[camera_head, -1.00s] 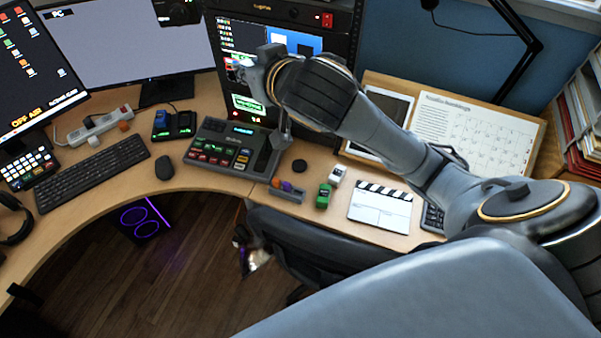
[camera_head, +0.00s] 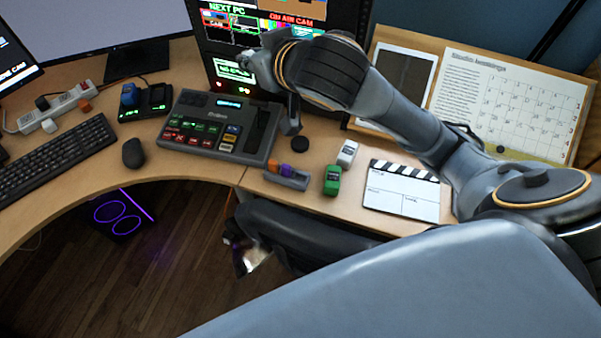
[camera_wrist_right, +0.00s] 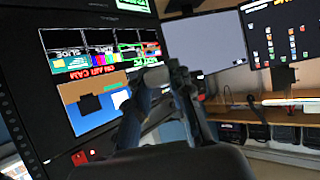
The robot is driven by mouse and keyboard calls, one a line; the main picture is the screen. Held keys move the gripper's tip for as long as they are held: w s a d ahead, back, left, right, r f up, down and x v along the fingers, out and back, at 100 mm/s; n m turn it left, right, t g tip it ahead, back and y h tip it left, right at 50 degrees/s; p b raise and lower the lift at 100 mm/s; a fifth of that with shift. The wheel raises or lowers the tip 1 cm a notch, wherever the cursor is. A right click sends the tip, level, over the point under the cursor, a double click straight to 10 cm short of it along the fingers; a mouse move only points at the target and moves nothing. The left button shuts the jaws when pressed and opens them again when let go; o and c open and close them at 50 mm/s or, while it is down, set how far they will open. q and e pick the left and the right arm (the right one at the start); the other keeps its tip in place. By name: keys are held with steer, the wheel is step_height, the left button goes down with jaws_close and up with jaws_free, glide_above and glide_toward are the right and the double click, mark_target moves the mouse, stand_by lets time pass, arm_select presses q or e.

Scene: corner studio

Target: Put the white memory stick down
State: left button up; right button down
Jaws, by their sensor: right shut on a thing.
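My right gripper (camera_wrist_right: 157,82) is shut on a small pale thing (camera_wrist_right: 155,74) at its fingertips in the right wrist view, which I take for the white memory stick. The fingers hide much of it. In the head view the right gripper (camera_head: 254,60) is raised in front of the rack screen, above the back of the desk (camera_head: 215,187), and the stick cannot be made out there.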

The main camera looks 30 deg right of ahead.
steer(key=s+a+f+n+g+y+b, duration=0.1)
steer(key=s+a+f+n+g, duration=0.1)
steer(key=s+f+n+g, duration=0.3)
steer(key=s+a+f+n+g+b, duration=0.1)
steer(key=s+f+n+g, duration=0.2)
steer(key=f+g, duration=0.35)
steer(key=s+d+f+n+g+h, duration=0.35)
steer(key=s+d+h, duration=0.25)
steer(key=s+d, duration=0.5)
steer(key=w+a+f, duration=0.1)
steer(key=w+f, duration=0.2)
steer(key=w, duration=0.1)
steer(key=w+a+f, duration=0.1)
steer(key=w+f, duration=0.2)
steer(key=w, duration=0.1)
steer(key=w+a+f, duration=0.1)
steer(key=w+f, duration=0.2)
steer(key=w, duration=0.1)
steer(key=shift+a+f, duration=0.25)
steer(key=shift+w+a+f, duration=0.1)
steer(key=shift+w+f, duration=0.25)
steer(key=shift+f, duration=0.05)
step_height(320, 180, down, 3)
steer(key=shift+w+f+b, duration=0.15)
steer(key=shift+f+b, duration=0.05)
steer(key=shift+b, duration=0.15)
arm_select(q)
step_height(320, 180, down, 4)
steer(key=shift+d+f, duration=0.1)
steer(key=shift+d, duration=0.05)
